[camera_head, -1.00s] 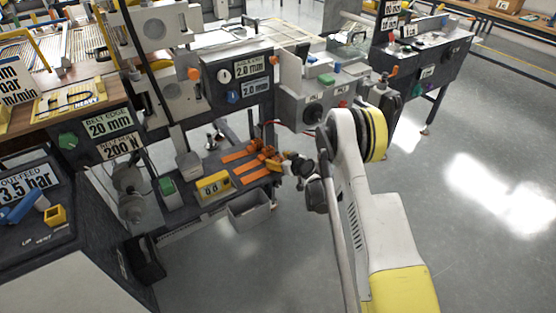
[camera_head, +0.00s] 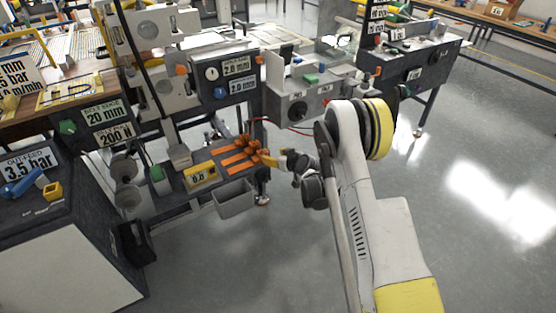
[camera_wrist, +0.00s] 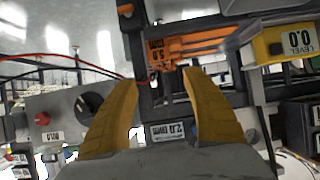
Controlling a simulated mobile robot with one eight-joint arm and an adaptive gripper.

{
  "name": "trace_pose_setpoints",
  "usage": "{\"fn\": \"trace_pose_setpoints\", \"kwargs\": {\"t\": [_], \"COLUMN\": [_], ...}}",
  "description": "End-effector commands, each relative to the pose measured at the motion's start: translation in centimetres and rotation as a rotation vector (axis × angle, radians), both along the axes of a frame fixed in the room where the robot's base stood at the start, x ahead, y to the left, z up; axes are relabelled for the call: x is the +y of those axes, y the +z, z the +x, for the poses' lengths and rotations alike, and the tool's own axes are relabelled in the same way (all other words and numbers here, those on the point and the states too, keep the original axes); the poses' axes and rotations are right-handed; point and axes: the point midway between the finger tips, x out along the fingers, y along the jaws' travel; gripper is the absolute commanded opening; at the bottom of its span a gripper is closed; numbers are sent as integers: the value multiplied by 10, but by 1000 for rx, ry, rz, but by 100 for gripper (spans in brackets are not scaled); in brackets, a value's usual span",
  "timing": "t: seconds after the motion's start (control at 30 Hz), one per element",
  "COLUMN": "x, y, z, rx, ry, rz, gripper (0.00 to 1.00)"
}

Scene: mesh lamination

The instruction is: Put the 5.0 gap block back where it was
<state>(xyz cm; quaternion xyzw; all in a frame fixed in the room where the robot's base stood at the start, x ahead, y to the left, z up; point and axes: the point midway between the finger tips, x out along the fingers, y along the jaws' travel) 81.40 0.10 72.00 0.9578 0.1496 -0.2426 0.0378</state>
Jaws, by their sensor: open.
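The 5.0 gap block (camera_wrist: 165,48) is orange with a "5.0 mm" label and shows in the wrist view, just beyond my fingertips. My gripper (camera_wrist: 160,78) is open with its two yellow fingers spread, and nothing shows held between them. In the head view my gripper (camera_head: 272,159) is at the right end of a dark low shelf, close to several orange gap pieces (camera_head: 238,158). Which of these is the 5.0 block cannot be told there. Whether the fingers touch it cannot be told.
A yellow level box (camera_head: 202,175) sits left of the orange pieces; it also shows in the wrist view (camera_wrist: 287,40). A grey bin (camera_head: 236,200) stands below the shelf front. A control panel (camera_head: 228,80) overhangs behind. Thin red cables (camera_head: 290,127) run near my wrist. Floor at right is clear.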

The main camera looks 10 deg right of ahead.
Motion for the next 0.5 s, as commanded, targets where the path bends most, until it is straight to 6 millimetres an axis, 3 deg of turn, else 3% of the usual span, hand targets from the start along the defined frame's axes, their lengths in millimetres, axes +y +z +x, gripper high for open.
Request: {"fn": "trace_pose_setpoints", "kwargs": {"t": [0.17, 0.27, 0.37, 0.5], "x": [3, 7, 11, 17], "y": [23, 62, 113, 181], "z": [-2, -9, -28, -70], "rx": [12, 42, 84, 150], "ry": [-1, -6, -16, -38], "rz": [-1, -1, -2, -5], "gripper": [58, 58, 58, 58]}}
